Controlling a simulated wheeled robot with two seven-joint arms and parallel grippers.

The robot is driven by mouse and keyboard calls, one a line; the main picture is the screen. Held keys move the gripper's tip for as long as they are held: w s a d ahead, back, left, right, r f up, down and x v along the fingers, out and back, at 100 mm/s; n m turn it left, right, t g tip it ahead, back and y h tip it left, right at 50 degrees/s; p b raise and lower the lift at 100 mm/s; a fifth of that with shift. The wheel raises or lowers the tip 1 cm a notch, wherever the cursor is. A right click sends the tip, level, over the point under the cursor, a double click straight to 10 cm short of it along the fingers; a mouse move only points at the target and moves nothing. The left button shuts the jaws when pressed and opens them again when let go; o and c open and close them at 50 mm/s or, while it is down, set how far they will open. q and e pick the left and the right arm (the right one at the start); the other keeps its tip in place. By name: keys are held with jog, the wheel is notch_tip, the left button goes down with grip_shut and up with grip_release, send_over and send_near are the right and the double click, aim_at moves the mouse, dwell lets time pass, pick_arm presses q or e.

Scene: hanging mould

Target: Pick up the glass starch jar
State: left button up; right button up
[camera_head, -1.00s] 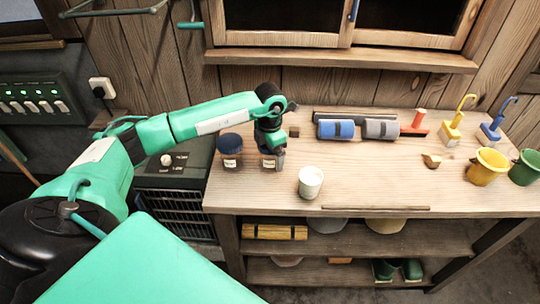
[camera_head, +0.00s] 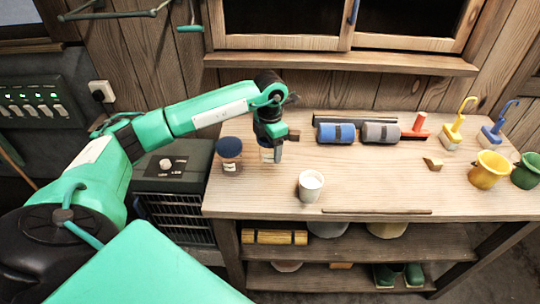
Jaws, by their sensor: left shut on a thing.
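A small glass jar (camera_head: 267,156) with a pale label is under my left gripper (camera_head: 269,146), at the left part of the wooden bench. The gripper is shut on this jar and hides its top. The jar seems to hang slightly above the bench top. A second jar (camera_head: 230,154) with a dark blue lid and a pale label stands just left of it, apart from the gripper. The label writing is too small to read. My right gripper is not in view.
A white cup (camera_head: 311,185) stands in front of the held jar. Blue (camera_head: 335,132) and grey (camera_head: 380,132) rolls lie behind to the right. Yellow (camera_head: 488,169) and green pots (camera_head: 525,170) stand at the far right. The middle of the bench (camera_head: 375,180) is mostly clear.

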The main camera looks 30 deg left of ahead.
pick_arm(q)
notch_tip(320, 180, up, 16)
jog(key=b, duration=0.2)
